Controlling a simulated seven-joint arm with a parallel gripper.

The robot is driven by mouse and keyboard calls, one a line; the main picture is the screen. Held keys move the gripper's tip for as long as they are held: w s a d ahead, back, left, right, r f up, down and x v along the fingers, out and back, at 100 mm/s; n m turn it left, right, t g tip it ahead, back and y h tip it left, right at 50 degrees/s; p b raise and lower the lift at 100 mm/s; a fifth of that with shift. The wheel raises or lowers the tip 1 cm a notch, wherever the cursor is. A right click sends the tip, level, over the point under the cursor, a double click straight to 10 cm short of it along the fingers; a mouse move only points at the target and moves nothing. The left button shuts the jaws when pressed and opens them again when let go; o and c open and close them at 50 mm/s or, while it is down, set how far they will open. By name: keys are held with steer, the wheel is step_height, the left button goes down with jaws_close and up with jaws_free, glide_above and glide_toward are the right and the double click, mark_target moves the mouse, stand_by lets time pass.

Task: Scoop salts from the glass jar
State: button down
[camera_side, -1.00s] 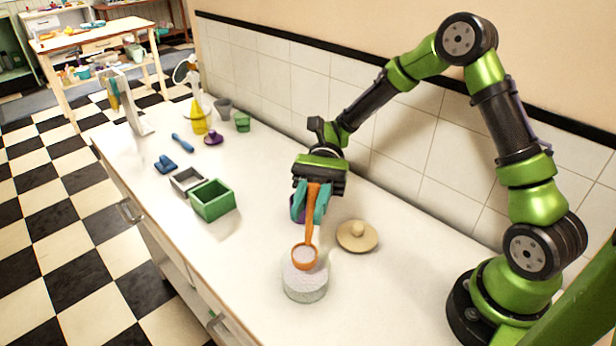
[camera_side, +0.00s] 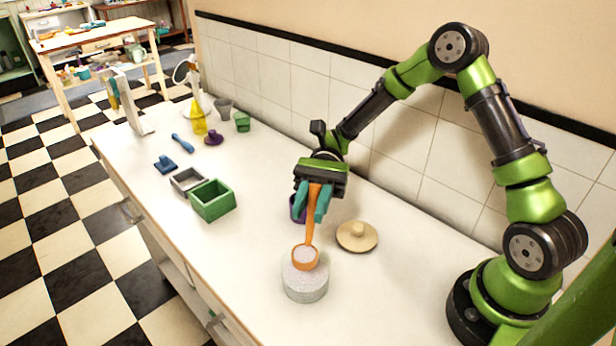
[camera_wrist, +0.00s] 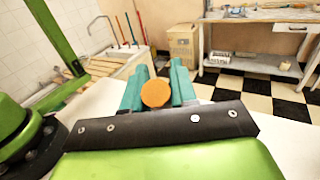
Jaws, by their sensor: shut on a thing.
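The glass jar (camera_side: 305,284) stands on the counter, filled with pale, whitish salts. An orange scoop (camera_side: 310,225) points bowl-down over the jar, and its bowl, holding pale salts, is at the jar's mouth; I cannot tell if it touches the salts below. My gripper (camera_side: 313,200) is shut on the scoop's handle with its teal fingers. In the wrist view, the round orange handle end (camera_wrist: 155,93) sits between the two fingers; the jar is hidden there. The jar's round wooden lid (camera_side: 357,236) lies on the counter to the right of my gripper.
A green box (camera_side: 212,200) and a grey tray (camera_side: 187,181) stand left of my gripper. A purple thing (camera_side: 297,208) is partly hidden behind the fingers. A blue piece (camera_side: 165,164), a blue-handled tool (camera_side: 182,143) and a yellow bottle (camera_side: 199,119) are farther back. The tiled wall borders the counter's right side.

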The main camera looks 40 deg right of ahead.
stand_by(0.3)
steer(key=shift+r, duration=3)
